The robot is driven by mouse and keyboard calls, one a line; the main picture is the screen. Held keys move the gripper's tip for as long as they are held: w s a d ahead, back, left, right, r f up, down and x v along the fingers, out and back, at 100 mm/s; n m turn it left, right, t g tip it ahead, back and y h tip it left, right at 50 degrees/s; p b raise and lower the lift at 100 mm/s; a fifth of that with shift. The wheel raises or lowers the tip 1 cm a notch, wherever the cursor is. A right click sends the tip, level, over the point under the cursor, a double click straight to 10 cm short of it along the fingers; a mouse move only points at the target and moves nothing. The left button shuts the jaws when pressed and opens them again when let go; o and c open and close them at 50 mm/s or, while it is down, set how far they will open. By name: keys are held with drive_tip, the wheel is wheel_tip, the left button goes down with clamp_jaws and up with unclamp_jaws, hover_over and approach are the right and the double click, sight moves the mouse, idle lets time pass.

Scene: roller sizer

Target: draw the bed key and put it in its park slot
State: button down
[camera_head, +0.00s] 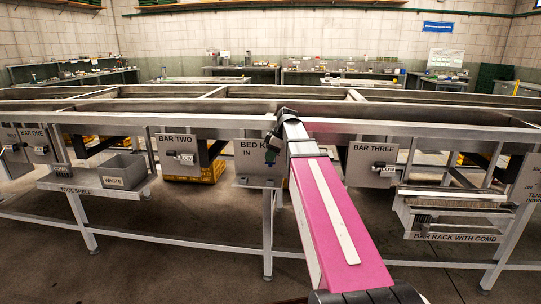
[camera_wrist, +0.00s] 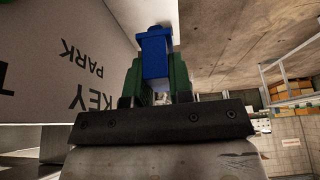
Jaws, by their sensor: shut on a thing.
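The bed key shows in the wrist view as a blue block (camera_wrist: 154,52) with a narrower end. My gripper (camera_wrist: 156,78) is shut on it, with a green finger on each side. In the head view my gripper (camera_head: 272,148) is at the right part of the grey BED KEY plate (camera_head: 251,165), which carries the label IN. My arm hides the plate's right side. The wrist view shows the same plate (camera_wrist: 55,60) upside down, with KEY and PARK lettering to the left of the fingers. The park slot is hidden, and I cannot tell whether the key still sits in its socket.
The BAR TWO plate (camera_head: 177,152) is to the left and the BAR THREE plate (camera_head: 372,165) to the right, each with a small handle. A long metal frame rail (camera_head: 400,130) runs above. A tool shelf (camera_head: 85,184) holds a grey waste bin (camera_head: 123,170).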

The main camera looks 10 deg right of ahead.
sight(271, 166)
drive_tip(key=shift+f, duration=2.65)
drive_tip(key=shift+f, duration=1.35)
drive_tip(key=c, duration=0.9)
unclamp_jaws()
drive_tip(key=shift+c, duration=0.2)
drive_tip(key=v, duration=1)
drive_tip(key=shift+r, duration=0.35)
drive_tip(key=shift+d, duration=0.1)
